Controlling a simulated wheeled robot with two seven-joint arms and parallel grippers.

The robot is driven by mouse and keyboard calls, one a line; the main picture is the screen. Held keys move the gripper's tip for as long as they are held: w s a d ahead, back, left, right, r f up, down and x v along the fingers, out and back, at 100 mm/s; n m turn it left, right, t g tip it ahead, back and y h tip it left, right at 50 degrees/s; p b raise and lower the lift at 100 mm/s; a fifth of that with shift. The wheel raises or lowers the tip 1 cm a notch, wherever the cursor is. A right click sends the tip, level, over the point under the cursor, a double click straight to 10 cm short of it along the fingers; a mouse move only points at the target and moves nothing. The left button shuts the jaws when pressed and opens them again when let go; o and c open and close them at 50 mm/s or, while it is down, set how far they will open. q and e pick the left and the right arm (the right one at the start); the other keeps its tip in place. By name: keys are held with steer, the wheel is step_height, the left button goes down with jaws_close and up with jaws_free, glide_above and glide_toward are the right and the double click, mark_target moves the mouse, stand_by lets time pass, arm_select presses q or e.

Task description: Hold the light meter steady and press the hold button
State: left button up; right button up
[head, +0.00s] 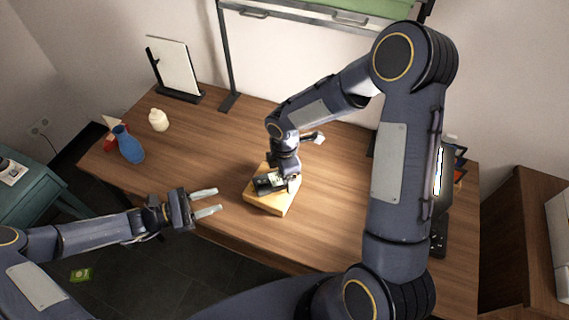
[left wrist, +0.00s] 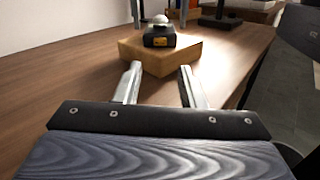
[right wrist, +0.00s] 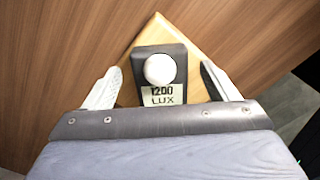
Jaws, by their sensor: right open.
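The light meter (right wrist: 148,54) is a small black device with a white dome (right wrist: 160,69) and a display reading 1200 LUX. It rests on a pale wooden block (head: 270,204) on the table. The left wrist view shows the meter (left wrist: 150,41) ahead, with a small yellow patch on its near face; I cannot tell if this is the hold button. My right gripper (right wrist: 161,68) is open above the block, one finger on each side of the meter, with visible gaps. My left gripper (head: 213,200) is open and empty, left of the block, its fingers pointing toward it.
On the wooden table (head: 200,150) stand a blue vase (head: 128,145), a cream bottle (head: 158,120) and a white panel on a stand (head: 175,68) at the left. A dark-framed screen (head: 439,170) is at the right, partly behind my right arm. The table between left gripper and block is clear.

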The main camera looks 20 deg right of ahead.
steer(key=shift+f, duration=0.5)
steer(key=c, duration=1)
arm_select(q)
steer(key=shift+c, duration=0.5)
arm_select(e)
steer(key=shift+c, duration=0.7)
arm_select(q)
jaws_close()
stand_by(1.1)
stand_by(0.4)
steer(key=shift+n, duration=0.6)
steer(key=a, duration=0.5)
steer(key=shift+a, duration=0.1)
